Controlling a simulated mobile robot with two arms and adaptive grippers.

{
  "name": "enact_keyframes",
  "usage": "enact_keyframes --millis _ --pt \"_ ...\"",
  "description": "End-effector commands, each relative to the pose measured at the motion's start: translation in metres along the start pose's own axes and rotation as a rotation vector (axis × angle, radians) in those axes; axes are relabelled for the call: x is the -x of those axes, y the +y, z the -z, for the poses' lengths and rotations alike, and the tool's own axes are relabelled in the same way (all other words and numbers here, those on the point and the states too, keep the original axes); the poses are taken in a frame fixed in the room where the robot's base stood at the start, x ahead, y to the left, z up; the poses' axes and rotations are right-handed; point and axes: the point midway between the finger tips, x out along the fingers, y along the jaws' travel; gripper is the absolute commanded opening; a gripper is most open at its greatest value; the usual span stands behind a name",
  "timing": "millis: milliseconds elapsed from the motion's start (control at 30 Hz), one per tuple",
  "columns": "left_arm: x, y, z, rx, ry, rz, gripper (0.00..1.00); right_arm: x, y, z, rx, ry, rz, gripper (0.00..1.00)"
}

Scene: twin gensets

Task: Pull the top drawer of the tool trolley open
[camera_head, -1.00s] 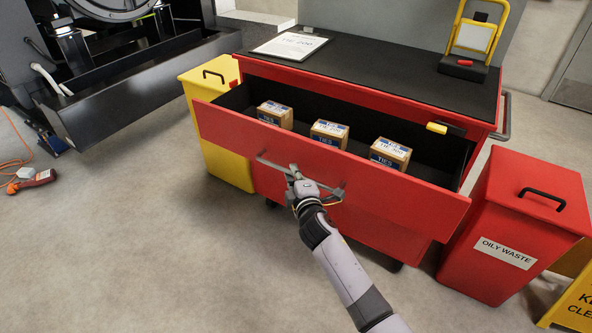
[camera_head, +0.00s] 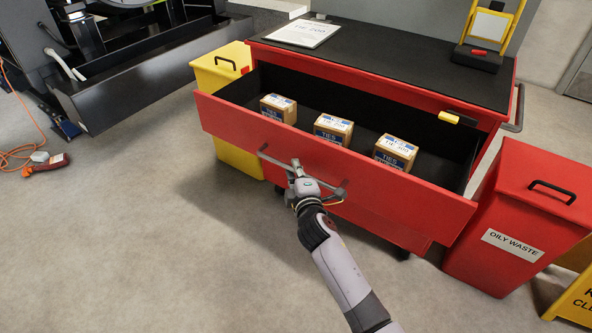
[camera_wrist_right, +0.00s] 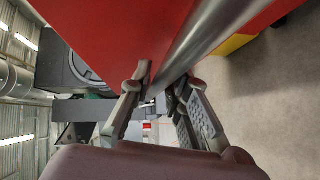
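The red tool trolley (camera_head: 400,82) has a black top. Its wide top drawer (camera_head: 330,165) stands well out, with its black inside in view. Three small cardboard boxes labelled TIES, a left one (camera_head: 278,108), a middle one (camera_head: 333,129) and a right one (camera_head: 395,151), stand in it. A grey bar handle (camera_head: 275,160) runs along the drawer's red front. My right gripper (camera_head: 297,172) is at this handle. In the right wrist view its fingers (camera_wrist_right: 158,90) close around the bar (camera_wrist_right: 205,40), their tips partly hidden by it. My left gripper is not in view.
A yellow bin (camera_head: 228,70) stands left of the trolley and a red oily waste bin (camera_head: 535,200) right of it, close to the drawer's right end. A yellow floor sign (camera_head: 575,295) is at bottom right. The floor in front is clear.

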Motion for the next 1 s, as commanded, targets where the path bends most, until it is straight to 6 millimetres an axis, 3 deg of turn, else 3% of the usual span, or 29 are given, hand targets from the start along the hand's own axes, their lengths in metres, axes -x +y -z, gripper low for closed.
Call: enact_keyframes --millis 167,567,667,1000 --pt "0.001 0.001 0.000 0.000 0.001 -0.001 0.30 0.000 0.000 0.000 0.001 0.000 -0.001 0.31" --pt "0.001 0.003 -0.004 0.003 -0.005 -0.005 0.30 0.005 0.001 -0.001 0.002 0.000 -0.002 0.31" --pt "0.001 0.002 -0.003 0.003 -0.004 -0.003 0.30 0.018 0.000 0.000 0.001 0.000 -0.001 0.31" --pt "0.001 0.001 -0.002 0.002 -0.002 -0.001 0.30 0.087 -0.001 0.000 0.002 0.001 0.001 0.31"
